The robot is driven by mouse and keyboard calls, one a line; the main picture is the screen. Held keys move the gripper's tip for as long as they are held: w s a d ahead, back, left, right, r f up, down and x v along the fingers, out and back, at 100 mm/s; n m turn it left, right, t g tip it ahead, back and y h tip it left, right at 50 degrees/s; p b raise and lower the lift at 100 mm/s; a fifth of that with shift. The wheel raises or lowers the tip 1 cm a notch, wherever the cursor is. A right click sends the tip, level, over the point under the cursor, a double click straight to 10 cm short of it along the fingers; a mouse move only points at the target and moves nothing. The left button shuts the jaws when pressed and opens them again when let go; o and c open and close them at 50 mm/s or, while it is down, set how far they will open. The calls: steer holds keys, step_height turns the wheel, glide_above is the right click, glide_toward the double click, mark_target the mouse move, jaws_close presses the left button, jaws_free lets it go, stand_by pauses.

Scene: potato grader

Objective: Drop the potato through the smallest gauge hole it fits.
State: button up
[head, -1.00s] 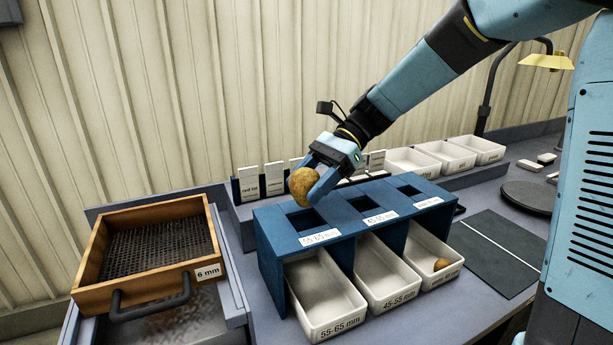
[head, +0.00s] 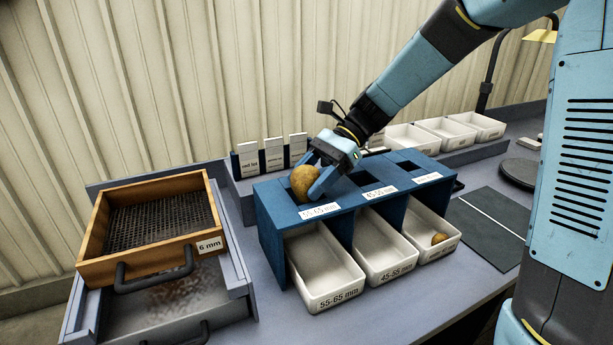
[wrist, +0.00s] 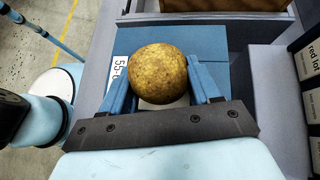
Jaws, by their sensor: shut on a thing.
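A brown potato (head: 305,184) is held in my gripper (head: 318,182), right over the 55-65 mm hole of the blue gauge stand (head: 268,222). In the wrist view the potato (wrist: 158,74) sits between the two blue fingers and covers most of the hole; the label beside it is partly hidden. I cannot tell whether its underside is inside the hole. White bins stand below, labelled 55-65 mm (head: 338,302) and 45-55 mm (head: 398,270); the right bin (head: 428,256) holds a small potato (head: 438,238).
A wooden sieve marked 6 mm (head: 185,255) stands at the left over a grey tray. White label cards (head: 275,153) and several white trays (head: 448,130) line the back. A dark mat (head: 486,228) lies at the right.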

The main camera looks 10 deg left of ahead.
steer(key=o, duration=1.3)
steer(key=shift+o, duration=0.2)
steer(key=shift+w, duration=0.1)
steer(key=shift+o, duration=0.8)
steer(key=shift+w+d+r, duration=0.45)
steer(key=shift+d+r, duration=0.05)
steer(key=shift+r, duration=0.45)
steer(key=shift+w+d+r, duration=0.5)
steer(key=shift+d+r, duration=0.05)
steer(key=shift+r, duration=0.45)
steer(key=shift+w+d+r, duration=0.45)
steer(key=shift+d+r, duration=0.05)
steer(key=shift+r, duration=0.45)
